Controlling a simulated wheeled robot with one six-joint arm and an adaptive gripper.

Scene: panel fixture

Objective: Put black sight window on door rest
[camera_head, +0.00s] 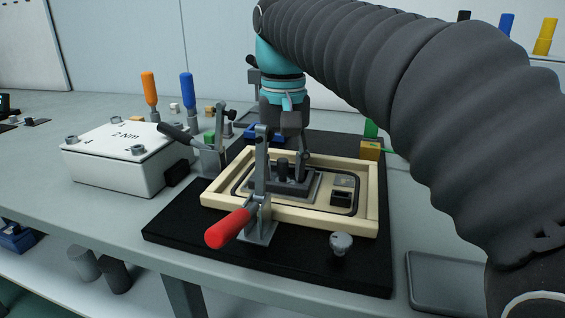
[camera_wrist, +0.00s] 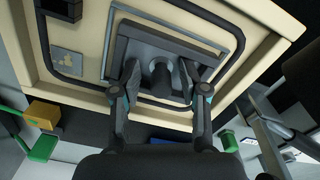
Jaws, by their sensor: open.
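The black sight window (camera_head: 296,188) appears to be the dark rectangular plate with an upright round knob, lying in the cream-framed panel (camera_head: 364,222). The plate also shows in the wrist view (camera_wrist: 178,48), its knob in the middle. My gripper (camera_wrist: 160,78) is open, its two fingers on either side of the knob, with a visible gap to it. In the head view, my gripper (camera_head: 298,160) reaches down to the plate, partly hidden by a clamp. I cannot tell for certain which surface is the door rest.
A red-handled toggle clamp (camera_head: 231,228) stands at the panel's front edge, and a black-handled clamp (camera_head: 207,150) at its left. A grey knob (camera_head: 341,243) stands on the black base (camera_head: 190,232). A white box (camera_head: 125,160) is at left. A dark flat tray (camera_head: 445,283) lies at right.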

